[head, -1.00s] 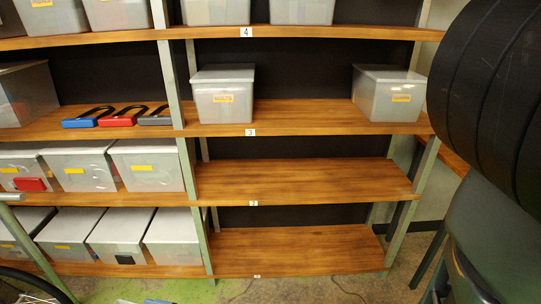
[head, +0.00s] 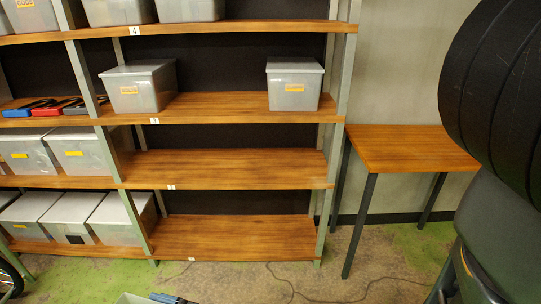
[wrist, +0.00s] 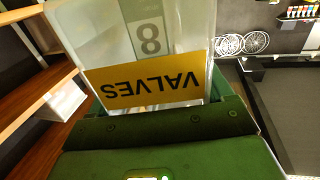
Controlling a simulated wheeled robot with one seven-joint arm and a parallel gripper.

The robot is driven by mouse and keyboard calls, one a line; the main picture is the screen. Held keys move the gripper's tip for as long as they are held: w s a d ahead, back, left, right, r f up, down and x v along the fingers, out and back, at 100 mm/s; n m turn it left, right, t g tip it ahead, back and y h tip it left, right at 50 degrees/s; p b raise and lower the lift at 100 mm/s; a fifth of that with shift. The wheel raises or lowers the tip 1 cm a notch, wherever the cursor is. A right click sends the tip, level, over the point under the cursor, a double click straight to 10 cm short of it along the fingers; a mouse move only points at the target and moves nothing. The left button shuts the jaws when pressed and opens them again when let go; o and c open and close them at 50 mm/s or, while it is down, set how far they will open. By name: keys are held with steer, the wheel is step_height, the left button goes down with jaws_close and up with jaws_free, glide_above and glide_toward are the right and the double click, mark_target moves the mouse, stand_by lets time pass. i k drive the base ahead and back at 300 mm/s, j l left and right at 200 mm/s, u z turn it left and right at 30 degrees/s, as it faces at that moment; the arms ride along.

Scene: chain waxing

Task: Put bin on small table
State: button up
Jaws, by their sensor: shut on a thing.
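A clear bin (wrist: 125,30) with a yellow VALVES label and a number 8 fills the upper middle of the wrist view, appearing upside down. My gripper (wrist: 150,112), green, is shut on this bin at its labelled side. The far part of the bin is out of view. The small table (head: 410,148) has a bare wooden top and dark legs. It stands right of the shelf rack in the head view. A pale edge (head: 130,298) at the bottom of the head view may be the held bin, but too little shows to tell.
The shelf rack (head: 230,165) holds several lidded bins, including one (head: 140,86) and another (head: 295,84) on shelf 3. Its two lower right shelves are empty. Open floor (head: 390,250) lies before the table. Large dark round shapes (head: 500,90) block the right edge.

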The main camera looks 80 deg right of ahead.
mark_target(414, 154)
steer(key=k+l+z, duration=0.1)
steer(key=k, duration=1.25)
